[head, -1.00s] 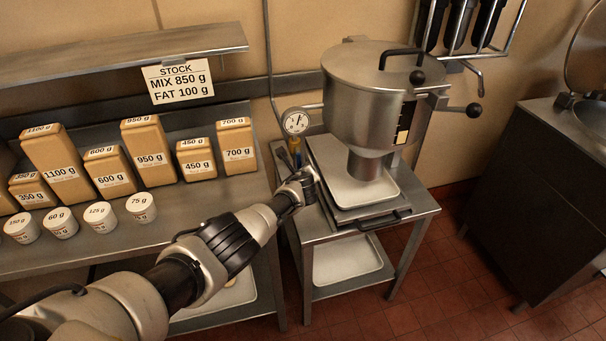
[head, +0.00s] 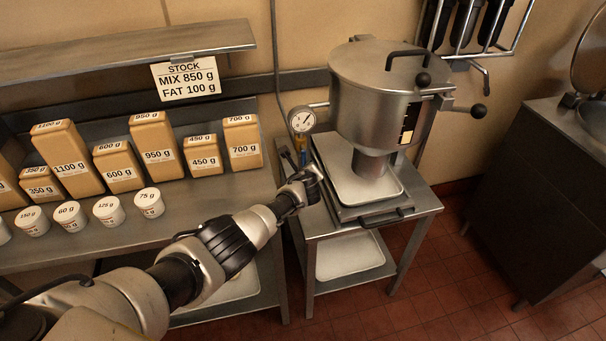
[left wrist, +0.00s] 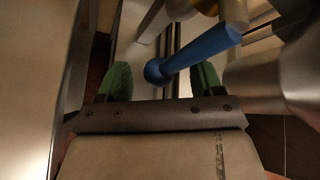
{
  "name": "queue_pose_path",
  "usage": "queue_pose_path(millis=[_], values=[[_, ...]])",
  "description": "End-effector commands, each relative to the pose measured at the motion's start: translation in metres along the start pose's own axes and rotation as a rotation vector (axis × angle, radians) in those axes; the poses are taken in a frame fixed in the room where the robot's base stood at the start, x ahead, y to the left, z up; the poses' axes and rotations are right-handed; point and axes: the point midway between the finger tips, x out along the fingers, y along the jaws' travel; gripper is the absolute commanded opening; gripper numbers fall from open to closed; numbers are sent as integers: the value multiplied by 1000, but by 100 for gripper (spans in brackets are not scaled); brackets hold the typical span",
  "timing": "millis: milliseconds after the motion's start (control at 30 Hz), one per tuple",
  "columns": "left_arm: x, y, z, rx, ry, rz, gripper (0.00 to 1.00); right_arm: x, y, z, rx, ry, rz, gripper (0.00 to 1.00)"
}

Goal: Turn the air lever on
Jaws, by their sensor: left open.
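The air lever is a blue handle with a rounded end (left wrist: 200,54) in the left wrist view, joined to a brass fitting at the top. In the head view its blue part (head: 303,157) shows small, just below the round gauge (head: 301,119). My left gripper (left wrist: 162,80) is open, with two green fingertips apart. In the left wrist view the lever's rounded end appears between the fingertips; I cannot tell whether it touches either one. In the head view my left gripper (head: 306,184) is just below the lever, beside the machine's stand. My right gripper is not in view.
A steel hopper machine (head: 375,95) stands on a small steel table (head: 425,203), right of my left gripper. A bench (head: 190,205) at left holds several labelled blocks and tubs. A dark cabinet (head: 550,190) stands at right, across open red floor.

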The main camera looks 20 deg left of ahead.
Motion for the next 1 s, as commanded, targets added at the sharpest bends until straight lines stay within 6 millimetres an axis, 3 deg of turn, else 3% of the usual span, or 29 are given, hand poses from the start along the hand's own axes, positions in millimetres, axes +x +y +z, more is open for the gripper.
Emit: queue_pose_path(millis=[33, 67, 267, 500, 700, 1000], values=[[-12, -3, 6, 1, 2, 0, 66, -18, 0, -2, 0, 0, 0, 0], [-17, -3, 6, 0, 2, 0, 66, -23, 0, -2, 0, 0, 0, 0], [-45, -1, 5, -1, 1, 0, 66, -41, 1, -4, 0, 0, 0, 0], [-73, 2, 3, -2, -2, 3, 66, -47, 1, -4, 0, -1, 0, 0], [-88, 3, 3, -3, -2, 4, 66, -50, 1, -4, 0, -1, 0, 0], [-91, 3, 3, -3, -3, 6, 66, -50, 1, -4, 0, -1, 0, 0]])
